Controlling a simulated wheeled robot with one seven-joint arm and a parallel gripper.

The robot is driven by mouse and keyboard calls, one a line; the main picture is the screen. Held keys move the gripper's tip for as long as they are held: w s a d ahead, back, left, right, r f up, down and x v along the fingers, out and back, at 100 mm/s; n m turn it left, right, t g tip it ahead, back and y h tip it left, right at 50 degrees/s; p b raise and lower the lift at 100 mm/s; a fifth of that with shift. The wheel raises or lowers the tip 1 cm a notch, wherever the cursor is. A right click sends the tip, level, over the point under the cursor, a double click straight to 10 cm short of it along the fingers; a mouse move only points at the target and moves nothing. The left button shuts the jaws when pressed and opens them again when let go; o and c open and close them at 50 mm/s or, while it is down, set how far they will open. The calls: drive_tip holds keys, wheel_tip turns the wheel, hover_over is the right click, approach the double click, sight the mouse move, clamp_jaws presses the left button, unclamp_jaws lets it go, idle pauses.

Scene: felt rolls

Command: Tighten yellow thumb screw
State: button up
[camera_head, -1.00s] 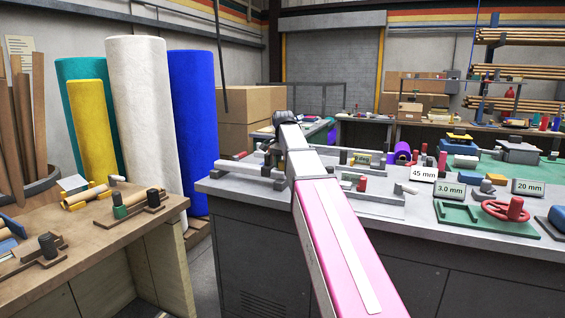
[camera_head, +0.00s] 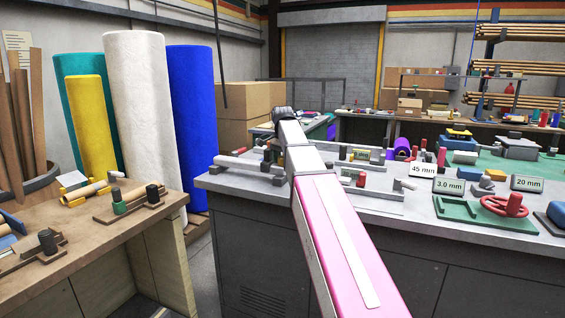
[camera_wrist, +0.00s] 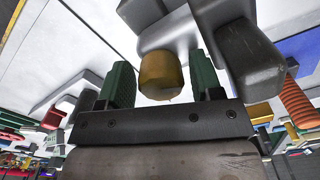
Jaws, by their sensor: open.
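In the wrist view a yellow-brown round thumb screw (camera_wrist: 160,76) sits below a grey metal block (camera_wrist: 166,34). My gripper (camera_wrist: 162,84) is open, with one green finger on each side of the screw. A gap shows between the left finger and the screw; the right finger is closer, and I cannot tell whether it touches. In the head view my pink and white arm reaches over the grey workbench (camera_head: 235,184). My gripper and the yellow screw are not clearly visible there, with the arm's end in front.
Cards reading 45 mm (camera_head: 422,170), 3.0 mm (camera_head: 448,186) and 20 mm (camera_head: 528,184) stand on the bench. A red handwheel (camera_head: 500,206) is at the right. A wooden bench (camera_head: 150,222) is at the left, with tall felt rolls behind it. Other parts crowd around my gripper.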

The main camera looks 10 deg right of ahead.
sight(282, 157)
drive_tip(key=shift+r, duration=2.55)
